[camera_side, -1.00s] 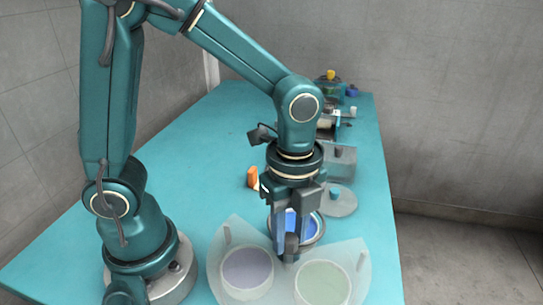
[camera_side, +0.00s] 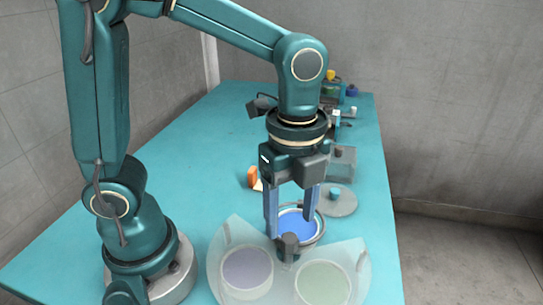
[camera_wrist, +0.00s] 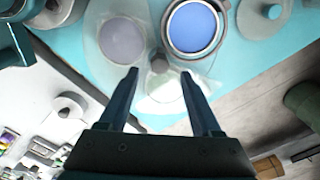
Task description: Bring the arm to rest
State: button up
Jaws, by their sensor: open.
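My gripper (camera_side: 289,225) is open and empty, pointing down with its two blue fingers apart. It is above the junction of a clear fan-shaped plate (camera_side: 225,238) and a blue round dish (camera_side: 299,222) with a metal rim. A dark knob (camera_side: 288,247) stands just below and in front of the fingertips. In the wrist view the fingers (camera_wrist: 158,75) spread on either side below the grey knob (camera_wrist: 159,64), and the blue dish (camera_wrist: 194,27) lies beyond it, right of centre.
The clear plate bears a pale purple disc (camera_side: 247,268) and a pale green disc (camera_side: 322,284). A grey disc with a blue knob (camera_side: 334,193), an orange block (camera_side: 253,177) and a grey box (camera_side: 343,160) stand behind. Small bottles (camera_side: 330,88) are at the back. The teal table (camera_side: 180,145) is clear at left.

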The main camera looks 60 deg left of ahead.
jog(key=shift+r, duration=0.4)
jog(key=shift+w+a+r, duration=0.15)
jog(key=shift+a+r, duration=0.05)
jog(key=shift+r, duration=0.1)
jog(key=s+a+r+n+t, duration=0.2)
jog(key=s+a+n+t, duration=0.3)
jog(key=n, duration=1.3)
jog(key=shift+a+r+t, duration=0.3)
jog(key=shift+a+r, duration=0.05)
jog(key=shift+a, duration=0.25)
